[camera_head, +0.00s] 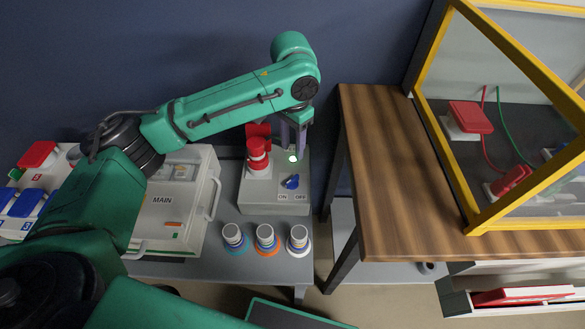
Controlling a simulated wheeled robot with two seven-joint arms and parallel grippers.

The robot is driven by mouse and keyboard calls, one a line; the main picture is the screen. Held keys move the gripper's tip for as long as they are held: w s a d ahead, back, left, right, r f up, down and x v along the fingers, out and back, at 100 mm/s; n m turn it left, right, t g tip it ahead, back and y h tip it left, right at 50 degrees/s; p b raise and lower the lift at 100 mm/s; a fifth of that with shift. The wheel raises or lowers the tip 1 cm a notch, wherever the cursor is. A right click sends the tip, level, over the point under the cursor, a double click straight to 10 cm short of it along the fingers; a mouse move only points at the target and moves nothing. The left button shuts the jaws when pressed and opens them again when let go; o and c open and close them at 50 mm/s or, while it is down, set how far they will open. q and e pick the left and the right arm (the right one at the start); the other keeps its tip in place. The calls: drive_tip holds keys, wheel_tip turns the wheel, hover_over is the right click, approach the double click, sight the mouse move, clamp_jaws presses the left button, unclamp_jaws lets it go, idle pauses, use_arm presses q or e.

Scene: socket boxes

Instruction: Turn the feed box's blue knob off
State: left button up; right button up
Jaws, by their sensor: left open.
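The grey feed box (258,194) stands on a grey table in the middle of the camera_head view. Its blue knob (291,182) sits on the top right part of the face, above the ON and OFF labels; I cannot tell clearly which label it points to. A green lamp (293,158) glows behind the knob. A red plug (258,155) stands upright on the box's left side. My left gripper (294,148) points down over the back right of the box, open, behind the knob and apart from it. Its fingertips show only in part. My right gripper is out of view.
The white MAIN box (165,212) with handles stands left of the feed box. Several ringed plugs, one with an orange ring (265,238), stand in front. A wooden table (390,180) rises close on the right, carrying a yellow-framed case (455,160).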

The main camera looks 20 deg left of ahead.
use_arm(q)
drive_tip(key=b, duration=0.1)
hover_over(292, 179)
wheel_tip(292, 179, down, 7)
drive_tip(key=shift+f, duration=0.15)
wheel_tip(292, 179, down, 5)
drive_tip(key=shift+r+b, duration=0.1)
drive_tip(key=shift+b, duration=0.4)
drive_tip(key=shift+f, duration=0.3)
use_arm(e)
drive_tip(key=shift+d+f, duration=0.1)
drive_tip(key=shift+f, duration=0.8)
use_arm(q)
drive_tip(key=shift+c, duration=0.3)
clamp_jaws()
